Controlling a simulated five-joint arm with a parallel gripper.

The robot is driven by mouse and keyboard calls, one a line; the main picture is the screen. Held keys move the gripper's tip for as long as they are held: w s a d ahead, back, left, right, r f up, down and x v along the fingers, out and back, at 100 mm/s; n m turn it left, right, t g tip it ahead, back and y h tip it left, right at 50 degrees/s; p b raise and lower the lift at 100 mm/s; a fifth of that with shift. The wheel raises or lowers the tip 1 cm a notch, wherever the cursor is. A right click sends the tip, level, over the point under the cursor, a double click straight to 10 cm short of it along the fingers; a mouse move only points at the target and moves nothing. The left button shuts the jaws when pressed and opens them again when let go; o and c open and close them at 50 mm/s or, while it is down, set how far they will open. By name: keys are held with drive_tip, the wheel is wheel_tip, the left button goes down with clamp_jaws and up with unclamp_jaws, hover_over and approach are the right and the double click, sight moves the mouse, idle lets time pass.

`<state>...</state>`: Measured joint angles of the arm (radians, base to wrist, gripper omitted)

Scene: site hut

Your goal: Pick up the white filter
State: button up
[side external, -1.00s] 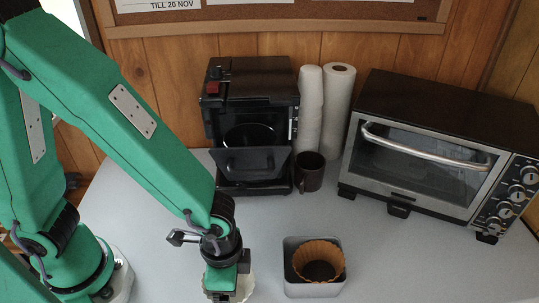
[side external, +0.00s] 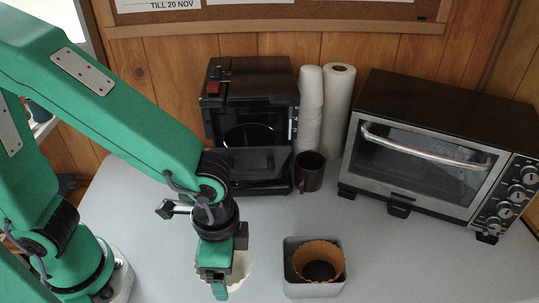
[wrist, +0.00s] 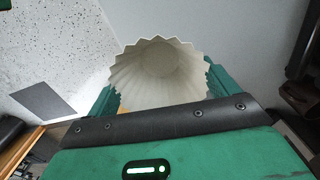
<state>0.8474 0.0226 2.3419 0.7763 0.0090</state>
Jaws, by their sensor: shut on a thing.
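The white filter (side external: 243,264) is a fluted paper cup, partly hidden behind my gripper in the side view. My gripper (side external: 220,280) is shut on it. In the wrist view the white filter (wrist: 160,65) sits between my two green fingers (wrist: 160,88), its toothed rim facing the camera. It seems to be a little above the grey table, though its lower end is hidden in the side view.
A grey square container (side external: 315,289) holding a brown filter (side external: 319,254) stands just right of my gripper. The table front right is clear.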

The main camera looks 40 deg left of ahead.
drive_tip(key=shift+r, duration=1.35)
